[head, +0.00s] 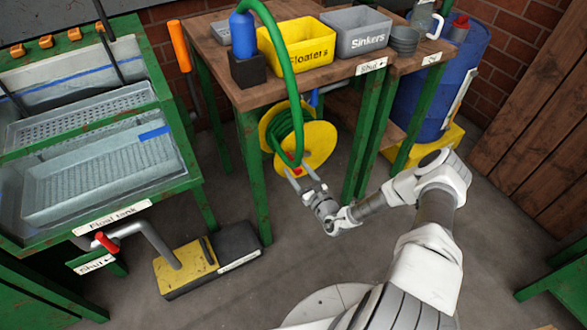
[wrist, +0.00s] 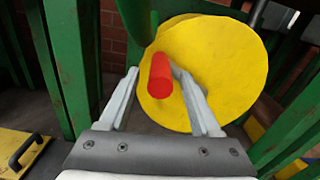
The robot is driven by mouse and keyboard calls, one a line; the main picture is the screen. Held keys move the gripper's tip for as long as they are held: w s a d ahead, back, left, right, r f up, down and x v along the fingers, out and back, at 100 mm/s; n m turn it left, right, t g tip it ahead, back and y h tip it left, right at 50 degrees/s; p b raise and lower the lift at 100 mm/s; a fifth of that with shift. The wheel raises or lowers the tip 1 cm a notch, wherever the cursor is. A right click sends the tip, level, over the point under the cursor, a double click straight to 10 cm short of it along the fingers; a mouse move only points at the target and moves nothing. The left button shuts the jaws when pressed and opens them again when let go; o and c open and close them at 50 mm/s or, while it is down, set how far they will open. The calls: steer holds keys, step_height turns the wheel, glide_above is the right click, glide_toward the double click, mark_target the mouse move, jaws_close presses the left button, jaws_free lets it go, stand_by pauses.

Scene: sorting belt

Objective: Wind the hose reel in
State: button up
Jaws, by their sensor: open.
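The hose reel has yellow discs (head: 318,150) and stands under the wooden table, with green hose (head: 289,65) wound between the discs. The hose also rises over the table edge to a blue nozzle or bottle-like piece (head: 243,33). A red crank handle (wrist: 160,76) sticks out from the front disc towards me. My gripper (head: 301,175) is open at the reel's lower front. In the wrist view, its two fingers (wrist: 157,78) stand on either side of the red handle, with a gap visible; whether either finger touches it I cannot tell. The disc (wrist: 225,60) fills the view behind.
Green table legs (head: 253,170) stand left and right of the reel. The float tank (head: 110,160) is at left, with a red-handled valve (head: 106,242) below and a yellow-black pedal box (head: 185,268) on the floor. A blue barrel (head: 440,85) stands at right. Floor in front is clear.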

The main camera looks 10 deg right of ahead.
steer(key=shift+x, duration=1.3)
jaws_close()
stand_by(0.5)
